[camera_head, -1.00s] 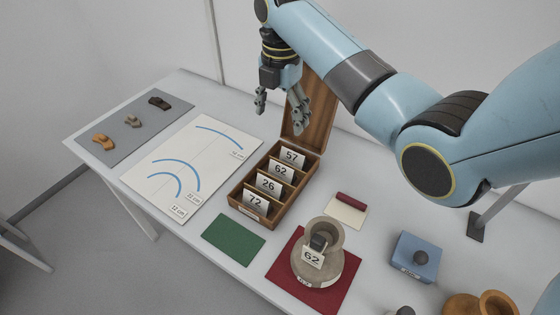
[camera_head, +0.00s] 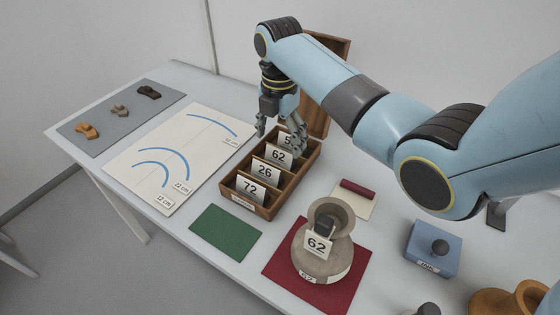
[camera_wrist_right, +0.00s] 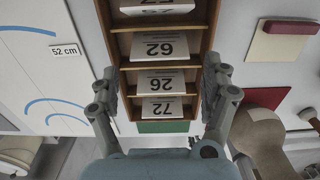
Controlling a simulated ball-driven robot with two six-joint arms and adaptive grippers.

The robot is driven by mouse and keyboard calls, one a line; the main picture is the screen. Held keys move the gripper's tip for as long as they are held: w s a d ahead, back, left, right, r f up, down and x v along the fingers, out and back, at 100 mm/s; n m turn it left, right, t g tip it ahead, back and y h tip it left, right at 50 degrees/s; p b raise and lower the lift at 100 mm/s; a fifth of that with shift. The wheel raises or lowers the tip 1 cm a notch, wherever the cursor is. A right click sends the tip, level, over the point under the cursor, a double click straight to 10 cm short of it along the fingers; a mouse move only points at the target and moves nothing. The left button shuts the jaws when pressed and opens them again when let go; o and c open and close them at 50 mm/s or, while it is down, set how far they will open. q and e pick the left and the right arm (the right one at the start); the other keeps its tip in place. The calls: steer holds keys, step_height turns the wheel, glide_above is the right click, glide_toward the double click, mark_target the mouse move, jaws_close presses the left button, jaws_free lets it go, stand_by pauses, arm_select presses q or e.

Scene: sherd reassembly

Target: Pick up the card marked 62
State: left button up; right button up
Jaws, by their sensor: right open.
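The white card marked 62 (camera_head: 279,157) stands in a slot of the wooden card box (camera_head: 269,211), between the card marked 26 (camera_head: 266,171) and a partly covered card behind. In the right wrist view the 62 card (camera_wrist_right: 160,47) shows upside down. My right gripper (camera_head: 281,142) is open and empty, pointing down over the rear of the box. In the wrist view its fingers (camera_wrist_right: 161,72) are spread wide on either side of the card row, apart from the cards. My left gripper is not in view.
The open lid (camera_head: 325,47) stands up behind the box. A pot (camera_head: 326,262) with a sherd tagged 62 (camera_head: 317,245) sits on a red mat (camera_head: 281,265). A chart sheet (camera_head: 210,155) lies left, a green mat (camera_head: 226,233) in front, a blue block (camera_head: 432,252) right.

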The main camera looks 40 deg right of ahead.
mark_target(280, 156)
step_height(280, 156, down, 6)
steer(key=shift+w+d+f+b, duration=0.1)
steer(key=shift+d+f+b, duration=0.05)
steer(key=shift+b, duration=0.3)
steer(key=c, duration=0.5)
steer(key=shift+c, duration=0.2)
